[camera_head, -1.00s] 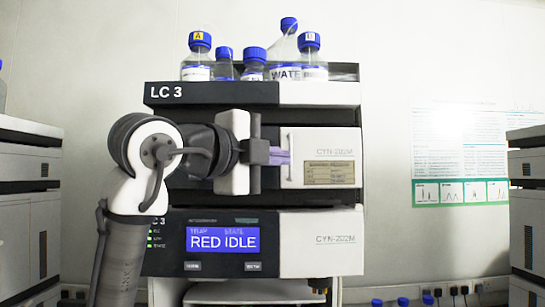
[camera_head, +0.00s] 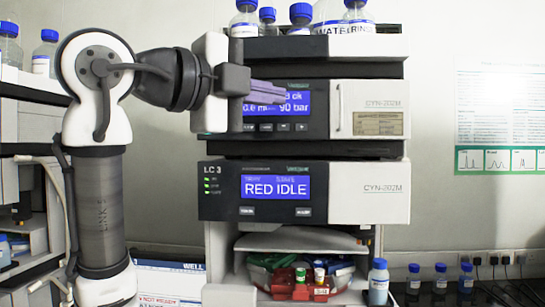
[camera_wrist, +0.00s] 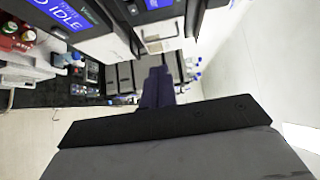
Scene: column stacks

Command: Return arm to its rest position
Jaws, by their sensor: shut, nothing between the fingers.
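My arm (camera_head: 100,150) stands at the left of the head view, bent at the elbow, with its end reaching right. My gripper (camera_head: 268,92) is at the upper middle, in front of the upper screen of the instrument stack LC 3 (camera_head: 215,190). Its purple fingers are together and empty, and they cover part of that screen. The fingers also show in the wrist view (camera_wrist: 157,88). I cannot tell how far the fingertips are from the instrument's front.
Blue-capped bottles (camera_head: 300,18) stand on top of the stack. A lower bay holds red and green items (camera_head: 300,285). More bottles (camera_head: 378,282) stand on the bench at right. Another instrument (camera_head: 30,130) is behind my arm at left.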

